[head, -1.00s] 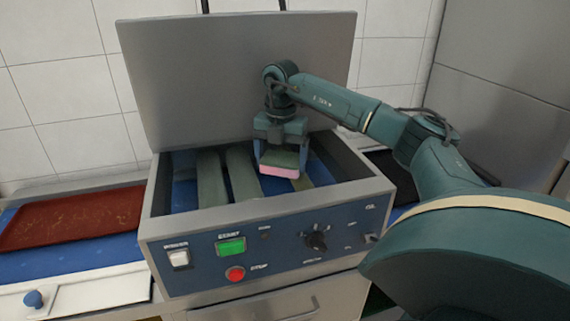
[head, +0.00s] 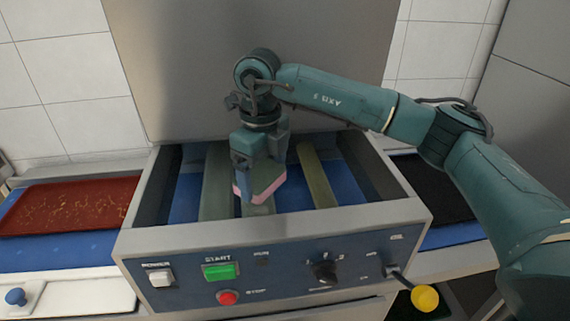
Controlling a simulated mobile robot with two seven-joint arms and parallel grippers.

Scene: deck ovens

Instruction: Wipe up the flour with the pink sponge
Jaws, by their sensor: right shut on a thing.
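The pink sponge (head: 245,193) has a green upper layer. My right gripper (head: 258,174) is shut on it, pointing down, and holds it tilted inside the open box of the machine, over the slats. I cannot tell whether the sponge touches a slat. Pale yellowish specks (head: 70,205) lie across the red tray (head: 20,226) at the left; I cannot tell whether they are flour. No clear flour patch shows inside the box, where the gripper and sponge hide part of the slats. My left gripper is out of view.
The machine's metal front rim (head: 270,229) and raised lid (head: 200,70) bound the box. Greenish slats (head: 317,178) cross its blue floor. A panel with a green start button (head: 220,272) faces forward. A yellow knob (head: 425,298) sticks out at lower right. A black tray (head: 432,190) lies right.

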